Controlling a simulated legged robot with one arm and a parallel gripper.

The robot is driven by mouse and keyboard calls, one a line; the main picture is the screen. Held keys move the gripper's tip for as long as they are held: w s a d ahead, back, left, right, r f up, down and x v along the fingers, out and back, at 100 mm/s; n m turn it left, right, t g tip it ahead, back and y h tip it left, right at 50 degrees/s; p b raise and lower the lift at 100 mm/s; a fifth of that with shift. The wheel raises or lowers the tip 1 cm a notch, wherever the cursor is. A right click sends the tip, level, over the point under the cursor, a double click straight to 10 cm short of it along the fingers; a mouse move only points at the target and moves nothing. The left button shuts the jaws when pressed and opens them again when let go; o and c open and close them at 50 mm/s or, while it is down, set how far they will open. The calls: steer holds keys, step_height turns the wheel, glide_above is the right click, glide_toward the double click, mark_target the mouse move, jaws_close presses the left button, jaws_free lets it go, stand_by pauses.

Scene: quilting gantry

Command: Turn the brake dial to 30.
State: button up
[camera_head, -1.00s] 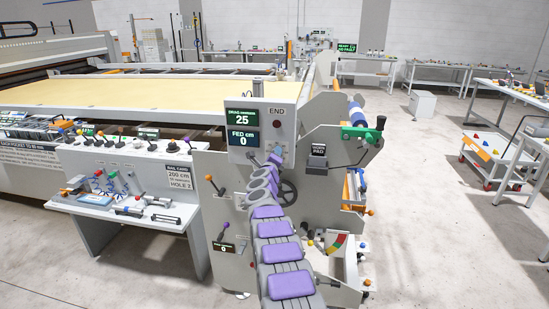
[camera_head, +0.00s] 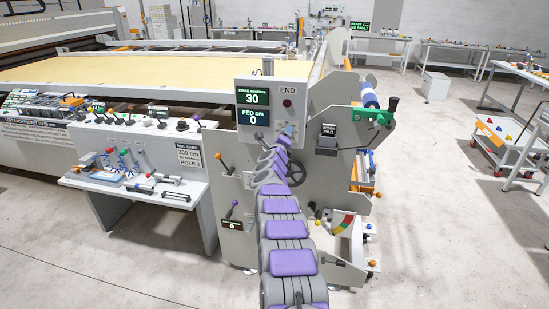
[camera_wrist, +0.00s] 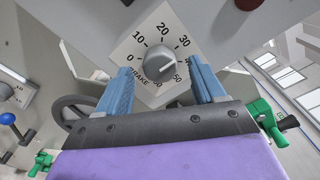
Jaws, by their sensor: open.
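The brake dial (camera_wrist: 160,59) is a round grey knob on a white plate in the wrist view. The plate is marked BRAKE, with numbers from 0 upward around the knob. I cannot read the knob's exact setting from its mark. My gripper (camera_wrist: 159,74) is open, its blue fingers on either side of the knob's lower part, with visible gaps to it. In the head view my gripper (camera_head: 284,134) is at the lower part of the END panel, and the dial is hard to make out there.
The feed display (camera_head: 254,117) below reads 0 cm. A handwheel (camera_head: 294,170) sits beneath the panel, close to my arm. A work pad box (camera_head: 327,140) is to the right. A control shelf (camera_head: 150,190) with levers and tools stands left. Open floor lies at right.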

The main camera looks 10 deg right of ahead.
steer(key=v, duration=1.6)
steer(key=shift+a+f+p, duration=0.15)
steer(key=shift+f+p, duration=0.05)
steer(key=shift+p, duration=0.15)
steer(key=shift+w, duration=0.1)
